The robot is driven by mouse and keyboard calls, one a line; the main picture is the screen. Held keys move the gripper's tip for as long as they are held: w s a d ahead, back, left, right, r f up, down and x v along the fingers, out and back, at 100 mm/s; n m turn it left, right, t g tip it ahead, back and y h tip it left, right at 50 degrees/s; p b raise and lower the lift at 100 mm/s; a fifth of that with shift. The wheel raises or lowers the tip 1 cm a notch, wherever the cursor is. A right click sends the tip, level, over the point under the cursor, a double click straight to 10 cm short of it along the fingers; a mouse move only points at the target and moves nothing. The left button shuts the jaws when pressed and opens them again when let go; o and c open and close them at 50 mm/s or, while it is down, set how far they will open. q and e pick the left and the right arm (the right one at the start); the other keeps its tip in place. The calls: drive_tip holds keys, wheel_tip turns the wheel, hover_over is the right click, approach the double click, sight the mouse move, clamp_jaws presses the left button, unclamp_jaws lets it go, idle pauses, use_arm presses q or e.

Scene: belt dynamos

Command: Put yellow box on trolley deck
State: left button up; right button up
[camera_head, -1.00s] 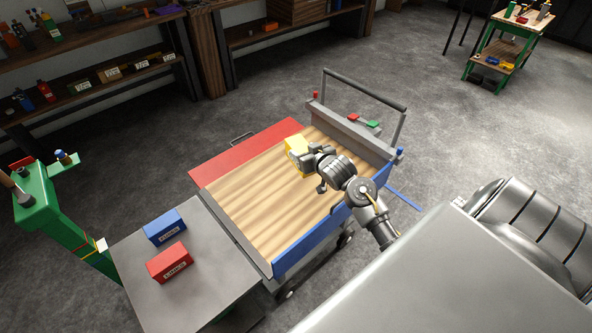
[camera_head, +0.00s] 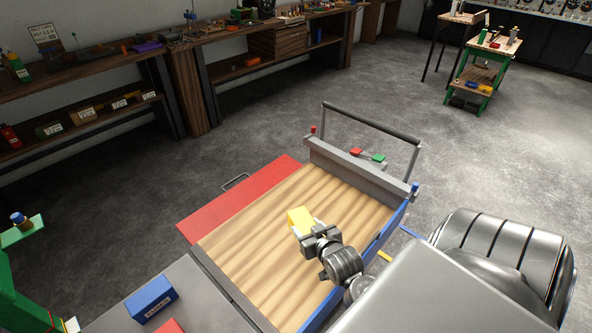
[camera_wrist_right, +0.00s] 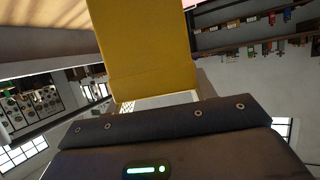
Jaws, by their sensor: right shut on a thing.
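The yellow box (camera_head: 300,219) is held in my right gripper (camera_head: 316,237), over the middle of the trolley's wooden deck (camera_head: 255,250). In the right wrist view the yellow box (camera_wrist_right: 145,45) fills the top middle, just ahead of the gripper's dark body. A small part of the wooden deck (camera_wrist_right: 40,30) shows at that view's top left. I cannot tell whether the box touches the deck or hangs just above it. The deck around the box is bare. My left gripper is out of view.
The trolley has a red flap (camera_head: 240,200) on its far left side, a blue flap on its near right side and a grey handle (camera_head: 372,123) at its end. A blue box (camera_head: 152,299) and part of a red box (camera_head: 170,326) stand on the grey table at lower left.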

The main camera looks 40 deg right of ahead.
sight(303, 219)
drive_tip(key=shift+r, duration=0.1)
drive_tip(key=shift+w+d, duration=0.45)
drive_tip(key=shift+w, duration=0.05)
drive_tip(key=p+x, duration=0.1)
drive_tip(key=x, duration=0.3)
drive_tip(key=shift+d+f, duration=0.15)
drive_tip(key=shift+f, duration=0.05)
drive_tip(key=x, duration=0.5)
drive_tip(key=shift+s+f, duration=0.1)
drive_tip(key=shift+f, duration=0.1)
drive_tip(key=shift+w+d+f, duration=0.25)
drive_tip(key=shift+w+f, duration=0.45)
drive_tip(key=shift+f, duration=0.75)
drive_tip(key=shift+w+d+f, duration=0.25)
drive_tip(key=shift+w+f, duration=0.4)
drive_tip(key=shift+f, duration=0.75)
drive_tip(key=shift+w+d+f, duration=0.2)
drive_tip(key=shift+w+f, duration=0.5)
drive_tip(key=shift+f, duration=0.75)
use_arm(q)
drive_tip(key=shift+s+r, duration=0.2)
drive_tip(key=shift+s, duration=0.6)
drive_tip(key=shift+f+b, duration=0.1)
drive_tip(key=shift+b, duration=0.25)
use_arm(e)
drive_tip(key=shift+f, duration=0.1)
